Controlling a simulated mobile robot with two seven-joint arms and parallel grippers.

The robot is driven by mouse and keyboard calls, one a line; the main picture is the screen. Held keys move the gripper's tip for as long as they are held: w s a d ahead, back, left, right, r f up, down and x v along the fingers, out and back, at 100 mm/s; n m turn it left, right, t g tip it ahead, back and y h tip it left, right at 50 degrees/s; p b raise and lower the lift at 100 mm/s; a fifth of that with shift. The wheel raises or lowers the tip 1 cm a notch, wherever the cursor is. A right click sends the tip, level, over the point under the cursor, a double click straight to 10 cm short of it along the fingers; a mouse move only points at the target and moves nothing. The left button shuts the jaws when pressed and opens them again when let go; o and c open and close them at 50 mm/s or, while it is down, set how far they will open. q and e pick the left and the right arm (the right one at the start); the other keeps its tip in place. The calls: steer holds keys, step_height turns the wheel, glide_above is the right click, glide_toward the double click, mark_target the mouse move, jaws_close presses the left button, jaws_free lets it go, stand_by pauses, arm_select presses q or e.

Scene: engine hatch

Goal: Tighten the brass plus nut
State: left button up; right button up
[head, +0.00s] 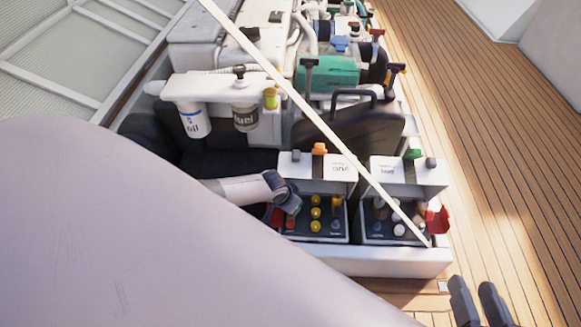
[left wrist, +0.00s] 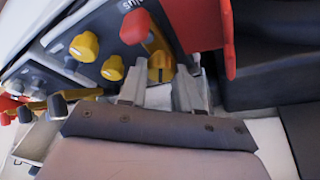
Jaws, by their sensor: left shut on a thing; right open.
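The brass plus nut (left wrist: 160,68) shows in the left wrist view as a yellow piece at the end of a red post (left wrist: 148,32), near printed "plus" lettering. My left gripper (left wrist: 160,88) is shut on it, one finger on each side. In the head view my left gripper (head: 287,197) reaches down to the left end of the left battery box (head: 321,234), and the nut is hidden there. A red flap (left wrist: 228,40) stands beside the post. My right gripper (head: 480,297) is open and empty over the wooden deck at lower right.
Several yellow knobs (head: 316,212) sit on the left box, close to my left gripper. A second box (head: 392,236) stands to the right. A pale diagonal strut (head: 330,128) crosses above. Oil and fuel filters (head: 194,119) are behind. The wooden deck (head: 500,180) is clear.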

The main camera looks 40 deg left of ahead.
arm_select(q)
steer(key=shift+a, duration=0.1)
stand_by(0.4)
steer(key=o, duration=1)
steer(key=shift+o, duration=0.2)
